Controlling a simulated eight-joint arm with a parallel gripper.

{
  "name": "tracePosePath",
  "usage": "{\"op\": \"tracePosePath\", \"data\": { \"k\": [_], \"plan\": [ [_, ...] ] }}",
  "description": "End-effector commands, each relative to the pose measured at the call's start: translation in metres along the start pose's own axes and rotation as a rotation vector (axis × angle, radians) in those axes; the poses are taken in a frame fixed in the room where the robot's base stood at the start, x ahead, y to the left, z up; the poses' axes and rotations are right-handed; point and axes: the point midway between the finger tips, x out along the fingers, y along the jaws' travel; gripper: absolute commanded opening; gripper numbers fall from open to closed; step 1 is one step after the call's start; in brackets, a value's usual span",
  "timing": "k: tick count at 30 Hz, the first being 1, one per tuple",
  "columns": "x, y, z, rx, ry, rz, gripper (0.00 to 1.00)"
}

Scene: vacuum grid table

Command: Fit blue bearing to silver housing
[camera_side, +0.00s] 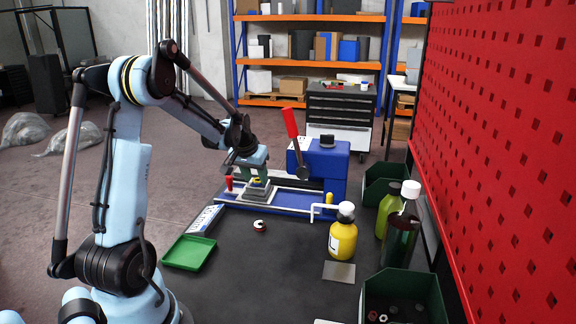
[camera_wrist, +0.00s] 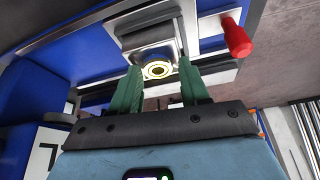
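A silver housing (camera_wrist: 148,52) shows in the wrist view beyond my fingertips, with a bright yellow-white ring (camera_wrist: 157,70) around a dark centre. In the side view the grey housing (camera_side: 256,193) sits on the blue fixture, with a bit of yellow at its top. My gripper (camera_wrist: 159,64) has two green fingers spread apart, one on each side of the ring in the picture, with nothing seen clamped between them. In the side view my gripper (camera_side: 252,176) points down just above the housing. I cannot make out a blue bearing in either view.
A blue press (camera_side: 326,163) with a red lever (camera_side: 290,123) stands right of the housing. A small red-and-white part (camera_side: 259,226), a green tray (camera_side: 189,252) and a yellow bottle (camera_side: 342,238) are on the dark table. Green bins (camera_side: 437,292) and a red pegboard (camera_side: 500,130) bound the right.

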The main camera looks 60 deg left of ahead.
Motion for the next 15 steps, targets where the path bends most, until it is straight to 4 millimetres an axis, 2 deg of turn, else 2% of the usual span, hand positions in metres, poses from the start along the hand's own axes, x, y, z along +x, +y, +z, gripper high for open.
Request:
{"op": "tracePosePath", "data": {
  "k": [1,3,11,15],
  "plan": [
    [0.0002,0.0007,0.0002,0.000,-0.001,0.002,0.55],
    [0.0002,0.0009,0.0003,0.001,-0.001,0.002,0.64],
    [-0.0007,0.0010,0.0004,0.001,-0.001,0.002,0.64],
    [-0.0091,0.0008,0.0003,0.001,-0.001,0.002,0.64]
  ]
}}
